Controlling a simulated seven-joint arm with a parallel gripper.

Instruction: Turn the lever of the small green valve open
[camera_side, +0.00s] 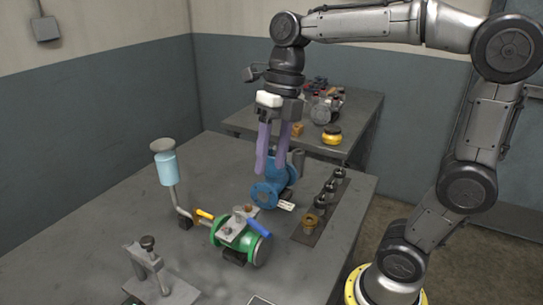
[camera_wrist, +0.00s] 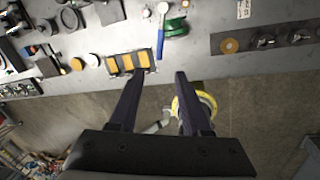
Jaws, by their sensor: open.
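A green flanged valve (camera_side: 262,251) lies on the grey table in the side view, with a grey plate on top. A blue lever handle (camera_side: 258,227) slants across its right side, and a yellow-orange handle (camera_side: 205,214) sticks out on its left. In the wrist view, part of a green valve (camera_wrist: 177,27) shows at the top beside a blue lever (camera_wrist: 160,43). My gripper (camera_side: 270,170) is open and empty, fingers pointing down, apart from the green valve and behind it in the side view. Its spread fingers also show in the wrist view (camera_wrist: 159,75).
A blue flanged valve (camera_side: 267,194) stands close below my gripper in the side view. A strip with several fittings (camera_side: 312,222) lies right of it. A light-blue cup on a bent pipe (camera_side: 167,168) stands left. A clamp stand (camera_side: 150,270) is in front.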

